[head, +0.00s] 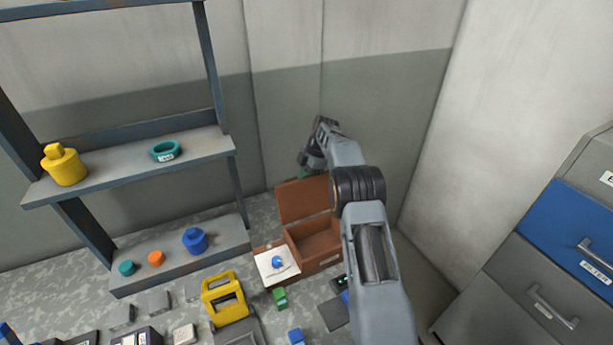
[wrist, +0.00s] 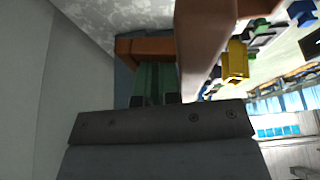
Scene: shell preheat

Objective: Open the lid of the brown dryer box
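The brown dryer box (head: 318,262) stands on the floor near the corner, its inside showing. Its lid (head: 303,199) is raised and stands steeply at the back of the box. My gripper (head: 303,168) is just behind the lid's upper edge, partly hidden by my own arm. In the wrist view, the lid (wrist: 207,35) runs close along the right of my gripper (wrist: 155,80), and a brown part lies just past the fingers. The fingers look close together, but the gap is unclear. I cannot tell whether they touch the lid.
A white plate with a blue knob (head: 277,263) is at the box's left front corner. A yellow frame-like thing (head: 226,298) and small blocks lie in front. A shelf (head: 130,170) with yellow, teal and blue parts stands left. Drawers (head: 540,290) stand right. Walls are close behind.

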